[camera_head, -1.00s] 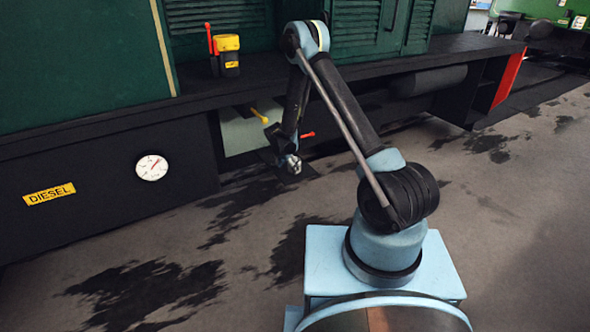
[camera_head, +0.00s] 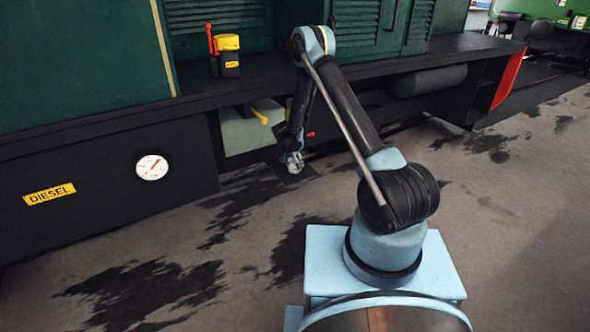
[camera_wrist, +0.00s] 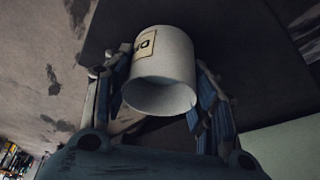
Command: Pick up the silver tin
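The silver tin (camera_wrist: 162,65) is a pale grey cylinder with a small cream label, partly in view. In the wrist view it sits between the two fingers of my gripper (camera_wrist: 160,95), its round end towards the camera. The fingers lie close along both of its sides, and my gripper looks shut on it. In the head view my gripper (camera_head: 292,160) hangs low in front of the dark tram side, with the small pale tin (camera_head: 295,163) at its tip. The tin's far side is hidden.
A yellow handle (camera_head: 259,115) sticks out by a pale panel (camera_head: 240,138) behind my gripper. The floor in front is clear.

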